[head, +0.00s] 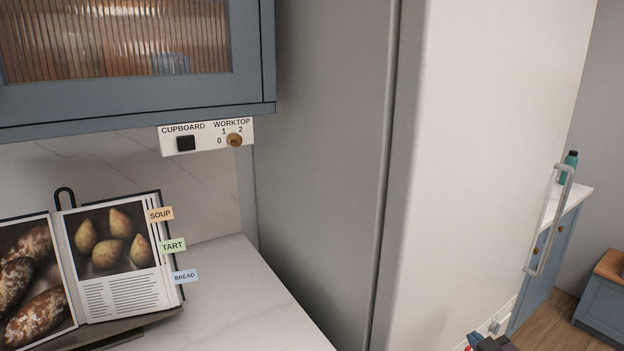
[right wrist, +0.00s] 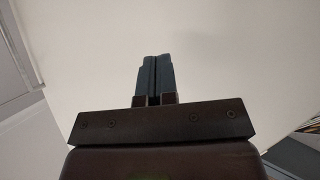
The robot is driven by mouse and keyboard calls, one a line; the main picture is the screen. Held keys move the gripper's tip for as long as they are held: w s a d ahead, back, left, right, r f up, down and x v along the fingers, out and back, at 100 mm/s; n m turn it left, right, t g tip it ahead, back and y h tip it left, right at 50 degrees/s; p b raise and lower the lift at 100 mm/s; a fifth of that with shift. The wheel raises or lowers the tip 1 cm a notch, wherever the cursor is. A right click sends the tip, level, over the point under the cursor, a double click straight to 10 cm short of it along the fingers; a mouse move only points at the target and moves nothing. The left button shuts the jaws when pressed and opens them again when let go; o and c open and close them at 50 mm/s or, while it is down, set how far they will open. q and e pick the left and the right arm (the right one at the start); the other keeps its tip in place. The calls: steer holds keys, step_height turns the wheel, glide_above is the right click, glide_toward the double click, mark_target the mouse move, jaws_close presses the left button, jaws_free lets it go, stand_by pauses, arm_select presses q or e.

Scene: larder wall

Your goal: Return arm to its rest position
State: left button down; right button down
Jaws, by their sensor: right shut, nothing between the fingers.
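My right gripper (head: 488,342) shows only as a small dark piece at the bottom edge of the head view, in front of the tall white fridge door (head: 470,150). In the right wrist view its two blue-grey fingers (right wrist: 154,78) are pressed together with nothing between them. A plain pale surface fills most of the view behind them. Most of the right arm is out of the head view. My left gripper is in neither view.
A worktop (head: 250,300) with an open cookbook (head: 112,255) is at the left. Above it are a glazed blue cupboard (head: 262,60) and a switch panel (head: 206,136). The fridge's long handle (head: 550,220) sticks out at the right. A green bottle (head: 569,165) stands on a counter beyond.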

steer(key=s+a+f+m+g, duration=0.1)
steer(key=s+a+f, duration=0.3)
steer(key=s, duration=0.4)
steer(key=s+a+f+m+g, duration=0.1)
steer(key=s+a+f, duration=0.3)
steer(key=s, duration=0.4)
steer(key=s+a+f+m+g, duration=0.1)
steer(key=s+a+f, duration=0.2)
steer(key=s, duration=0.5)
steer(key=shift+s+a+f+m+g, duration=0.3)
steer(key=shift+s+a+f+m, duration=0.1)
steer(key=shift+f, duration=0.5)
